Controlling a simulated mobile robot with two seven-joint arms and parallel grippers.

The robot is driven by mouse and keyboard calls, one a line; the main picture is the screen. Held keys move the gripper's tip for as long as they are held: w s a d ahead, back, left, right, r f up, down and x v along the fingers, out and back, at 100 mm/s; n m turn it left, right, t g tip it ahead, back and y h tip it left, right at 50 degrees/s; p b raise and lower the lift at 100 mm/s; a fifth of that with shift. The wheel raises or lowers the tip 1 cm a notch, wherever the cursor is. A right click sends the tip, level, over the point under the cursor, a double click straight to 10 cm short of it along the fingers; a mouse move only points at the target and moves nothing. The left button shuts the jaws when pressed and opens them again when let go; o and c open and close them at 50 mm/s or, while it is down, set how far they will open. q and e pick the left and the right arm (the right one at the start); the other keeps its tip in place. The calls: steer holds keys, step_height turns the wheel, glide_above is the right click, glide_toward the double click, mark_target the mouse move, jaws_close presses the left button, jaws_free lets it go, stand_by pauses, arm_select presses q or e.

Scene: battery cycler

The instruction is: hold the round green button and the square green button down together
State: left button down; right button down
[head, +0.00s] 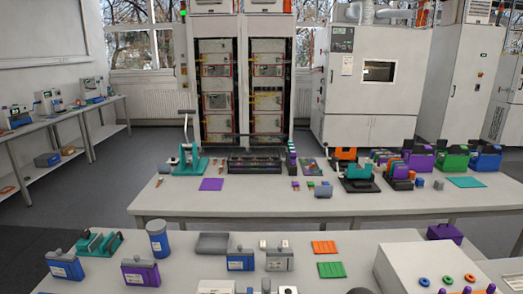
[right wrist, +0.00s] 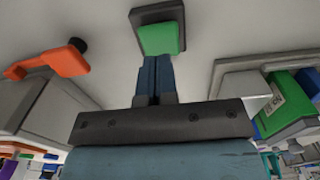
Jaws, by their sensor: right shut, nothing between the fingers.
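The square green button (right wrist: 160,38) sits on a dark square base at the top middle of the right wrist view. My right gripper (right wrist: 155,62) is shut with nothing between its fingers. Its fingertips are at the near edge of the square green button; I cannot tell whether they press it. I cannot make out the round green button in either view. My left gripper is not in view.
An orange lever (right wrist: 50,64) with a dark pivot is left of my right gripper in its wrist view. In the head view, a light box (head: 405,262) with several coloured round parts stands lower right. Green (head: 331,269) and orange (head: 325,247) mats lie left of it.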

steer(key=shift+f, duration=1.95)
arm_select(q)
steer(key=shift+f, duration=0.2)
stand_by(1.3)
